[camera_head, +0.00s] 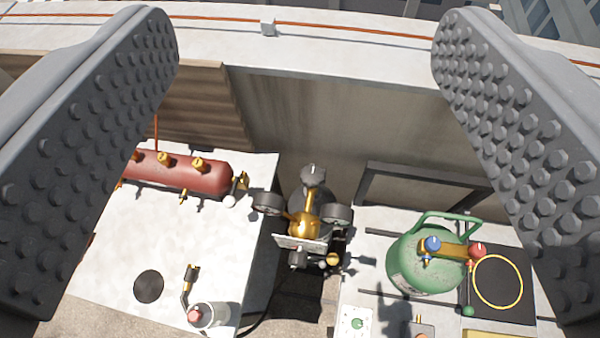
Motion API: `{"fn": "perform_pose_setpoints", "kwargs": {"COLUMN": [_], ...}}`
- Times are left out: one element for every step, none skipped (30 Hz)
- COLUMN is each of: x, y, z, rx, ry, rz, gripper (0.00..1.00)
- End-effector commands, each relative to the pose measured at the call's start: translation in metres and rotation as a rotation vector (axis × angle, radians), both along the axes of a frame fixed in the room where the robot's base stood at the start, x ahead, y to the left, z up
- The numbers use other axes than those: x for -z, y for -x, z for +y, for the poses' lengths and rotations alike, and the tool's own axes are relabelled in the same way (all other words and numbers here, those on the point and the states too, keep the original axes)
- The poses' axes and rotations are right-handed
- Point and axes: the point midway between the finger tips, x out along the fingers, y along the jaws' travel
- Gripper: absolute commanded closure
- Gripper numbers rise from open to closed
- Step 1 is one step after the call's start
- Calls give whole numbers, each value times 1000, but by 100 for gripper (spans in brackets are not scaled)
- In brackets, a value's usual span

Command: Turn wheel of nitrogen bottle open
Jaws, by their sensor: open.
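The nitrogen bottle (300,193) seems to be the dark upright cylinder below the middle of the view, seen from above. A small dark wheel (313,175) sits at its top. A brass valve body and regulator (305,225) with two round gauges stand in front and hide much of the bottle. My gripper (306,50) is open, with its two studded grey fingers wide apart at the left and right. Nothing is between the fingertips, and the wheel is apart from both fingers. Whether the wheel is turned open or shut cannot be told.
A red horizontal tank (190,173) with brass valves lies on a pale table (110,240) at left. A green cylinder (420,272) with blue and red knobs stands right, beside a black pad (510,300) with a yellow ring. A parapet wall (330,115) runs behind.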

Motion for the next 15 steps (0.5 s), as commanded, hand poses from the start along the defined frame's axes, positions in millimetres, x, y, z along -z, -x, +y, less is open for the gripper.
{"fn": "perform_pose_setpoints", "kwargs": {"x": [6, 10, 15, 18, 24, 33, 38, 44, 52, 58, 65, 74, 79, 87, 97], "y": [-12, -18, -27, -35, -43, -54, -61, -69, -79, -86, -93, -102, -109, -115, -123], "z": [-4, -5, -6, -6, -6, -6, -7, -7, -7, -7, -7, -7, -6, -6, -6], "rx": [6, 13, 26, 36, 48, 66, 80, 94, 115, 131, 149, 174, 192, 212, 240], "ry": [-25, -47, -79, -105, -132, -170, -198, -226, -263, -290, -317, -353, -379, -405, -438], "rz": [31, 54, 83, 104, 133, 172, 196, 223, 260, 285, 314, 349, 371, 399, 437], "gripper": [33, 33, 33, 33, 33, 33, 33, 33, 33, 33, 33, 33, 33, 33, 33]}}
